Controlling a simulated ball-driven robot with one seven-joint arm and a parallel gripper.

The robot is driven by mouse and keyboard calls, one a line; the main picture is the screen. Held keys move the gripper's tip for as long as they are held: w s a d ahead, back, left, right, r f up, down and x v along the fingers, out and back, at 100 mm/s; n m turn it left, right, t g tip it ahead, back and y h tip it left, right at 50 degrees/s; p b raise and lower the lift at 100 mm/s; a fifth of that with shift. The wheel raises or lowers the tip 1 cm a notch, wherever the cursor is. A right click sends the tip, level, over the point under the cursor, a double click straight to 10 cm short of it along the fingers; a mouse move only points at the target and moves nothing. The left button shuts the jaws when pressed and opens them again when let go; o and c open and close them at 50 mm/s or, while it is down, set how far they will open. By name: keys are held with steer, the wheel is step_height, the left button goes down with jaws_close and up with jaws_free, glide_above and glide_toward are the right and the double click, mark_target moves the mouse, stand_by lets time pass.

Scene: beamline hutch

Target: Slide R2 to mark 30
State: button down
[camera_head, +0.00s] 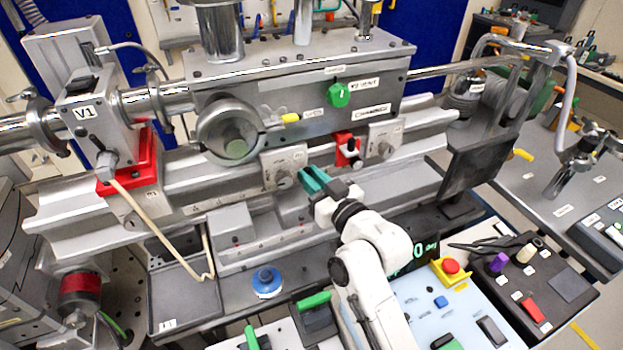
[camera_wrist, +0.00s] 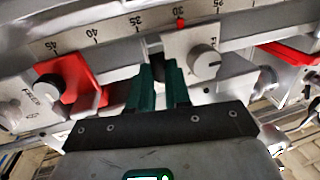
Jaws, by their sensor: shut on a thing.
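My gripper (camera_head: 314,180) has its green fingers shut at a pale slide (camera_head: 284,167) with a grey knob on the rail. In the wrist view, my gripper (camera_wrist: 160,75) closes on a dark handle (camera_wrist: 158,62) beside that slide's plate (camera_wrist: 186,45). The slide's label is too small to read as R2. The scale (camera_wrist: 105,32) shows 45, 40, 35 and 30. A red marker (camera_wrist: 180,22) stands near 30, just above the plate. My fingers partly hide the handle.
A red block with a knob (camera_head: 347,149) and another pale slide (camera_head: 384,138) sit on the rail to the right. The red block also shows in the wrist view (camera_wrist: 81,78). A red-based V1 unit (camera_head: 126,170) stands left. Control panels (camera_head: 480,315) lie in front.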

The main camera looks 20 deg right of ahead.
steer(key=c, duration=1.1)
jaws_free()
steer(key=s, duration=0.3)
steer(key=s+d+b, duration=0.1)
steer(key=s, duration=0.3)
steer(key=s+d+b, duration=0.1)
steer(key=s, duration=0.2)
steer(key=shift+s, duration=0.35)
